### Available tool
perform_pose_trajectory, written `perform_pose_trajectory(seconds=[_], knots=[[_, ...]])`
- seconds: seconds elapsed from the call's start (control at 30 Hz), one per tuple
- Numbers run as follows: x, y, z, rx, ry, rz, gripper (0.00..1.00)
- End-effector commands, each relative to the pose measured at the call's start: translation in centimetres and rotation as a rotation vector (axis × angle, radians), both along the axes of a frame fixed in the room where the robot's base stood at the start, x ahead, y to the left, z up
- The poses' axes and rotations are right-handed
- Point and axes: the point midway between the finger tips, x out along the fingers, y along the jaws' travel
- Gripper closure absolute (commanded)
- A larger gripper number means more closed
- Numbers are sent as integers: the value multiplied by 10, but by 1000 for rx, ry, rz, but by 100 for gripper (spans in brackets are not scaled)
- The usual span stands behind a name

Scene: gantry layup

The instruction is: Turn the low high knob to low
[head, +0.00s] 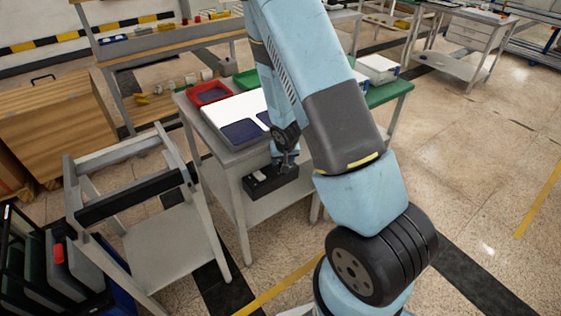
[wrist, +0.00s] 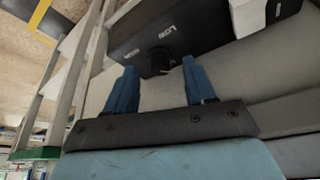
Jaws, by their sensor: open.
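A black control box (head: 268,183) sits at the front of the grey table, below its top, in the head view. In the wrist view the same box (wrist: 205,28) fills the upper middle, with white lettering on its face. A dark round knob (wrist: 157,63) sticks out from that face near the lettering; its pointing direction is too dark to tell. My gripper (wrist: 160,65) is open, with one blue finger on each side of the knob in the picture. I cannot tell whether the fingers touch it. In the head view my gripper (head: 285,162) is just at the box, small and dark.
The grey table (head: 232,160) holds a white board with dark blue pieces, a red tray (head: 208,94) and a green tray (head: 249,78). A grey cart (head: 160,235) stands close on the left. A wooden cabinet (head: 45,125) is farther left. Open floor lies to the right.

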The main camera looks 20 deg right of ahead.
Motion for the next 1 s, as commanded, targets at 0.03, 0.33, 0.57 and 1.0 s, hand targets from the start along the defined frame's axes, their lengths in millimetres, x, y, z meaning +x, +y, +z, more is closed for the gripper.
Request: perform_pose_trajectory(seconds=[0.03,0.33,0.57,1.0], knots=[[2,0,-4,0,0,1,46],[5,0,-13,1,0,1,46],[5,0,-13,1,0,1,46],[5,0,-13,1,0,1,89]])
